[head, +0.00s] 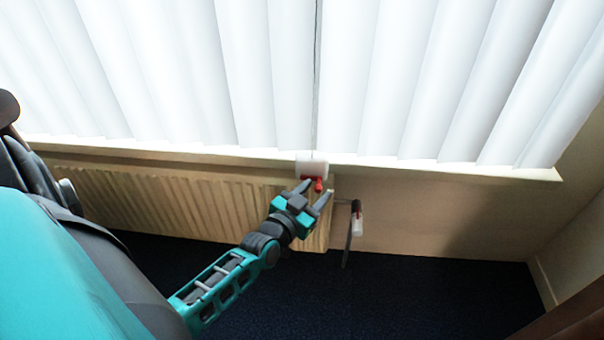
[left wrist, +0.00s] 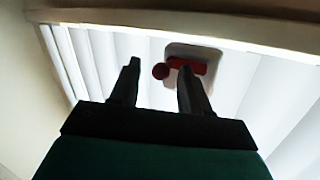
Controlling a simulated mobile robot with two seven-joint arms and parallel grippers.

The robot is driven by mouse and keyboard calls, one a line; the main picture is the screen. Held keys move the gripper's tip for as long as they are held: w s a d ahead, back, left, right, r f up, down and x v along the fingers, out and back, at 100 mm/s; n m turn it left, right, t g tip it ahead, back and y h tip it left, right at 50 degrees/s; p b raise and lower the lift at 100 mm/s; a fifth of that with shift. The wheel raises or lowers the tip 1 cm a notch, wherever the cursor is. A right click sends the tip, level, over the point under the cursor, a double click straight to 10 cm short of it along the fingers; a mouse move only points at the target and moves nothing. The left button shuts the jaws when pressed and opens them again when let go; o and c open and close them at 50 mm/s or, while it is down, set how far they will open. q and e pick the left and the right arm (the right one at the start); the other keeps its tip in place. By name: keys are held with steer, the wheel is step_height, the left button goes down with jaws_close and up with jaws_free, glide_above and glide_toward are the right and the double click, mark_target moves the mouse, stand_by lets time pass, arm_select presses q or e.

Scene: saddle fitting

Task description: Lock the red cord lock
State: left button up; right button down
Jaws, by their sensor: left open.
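The red cord lock (head: 318,184) sits on a white block (head: 312,167) at the window sill edge, where the dark cord between the blinds comes down. My left gripper (head: 316,190) is open, with its fingertips close to the red part. In the left wrist view, the red cord lock (left wrist: 185,65) shows as a bar with a round knob at its left end, on a pale rounded plate (left wrist: 207,58). The right finger overlaps the red bar, and the knob lies between the two fingers (left wrist: 157,78). I cannot tell whether a finger touches it. My right gripper is not in view.
A ribbed radiator (head: 190,205) runs under the sill. A crank with a dark rod and a white and red part (head: 357,222) hangs right of the gripper. White vertical blinds (head: 270,80) fill the window above. Dark carpet (head: 430,290) lies below, clear at the right.

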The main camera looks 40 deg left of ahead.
arm_select(q)
steer(key=s+d+r+p, duration=0.1)
steer(key=s+p, duration=0.1)
steer(key=s, duration=1)
steer(key=shift+s+r+p, duration=0.15)
steer(key=shift+r+p, duration=0.1)
steer(key=shift+p, duration=0.1)
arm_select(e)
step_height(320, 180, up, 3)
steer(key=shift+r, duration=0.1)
arm_select(q)
steer(key=s+d+r+m+g+h+p, duration=0.1)
steer(key=s+d+r+g+h+p, duration=0.2)
steer(key=d+p, duration=0.8)
step_height(320, 180, up, 4)
steer(key=g+p, duration=0.1)
steer(key=g, duration=0.1)
steer(key=shift+s+d+r+m+g, duration=0.2)
steer(key=shift+s+d+m+g, duration=0.05)
steer(key=shift+d+m+g, duration=0.15)
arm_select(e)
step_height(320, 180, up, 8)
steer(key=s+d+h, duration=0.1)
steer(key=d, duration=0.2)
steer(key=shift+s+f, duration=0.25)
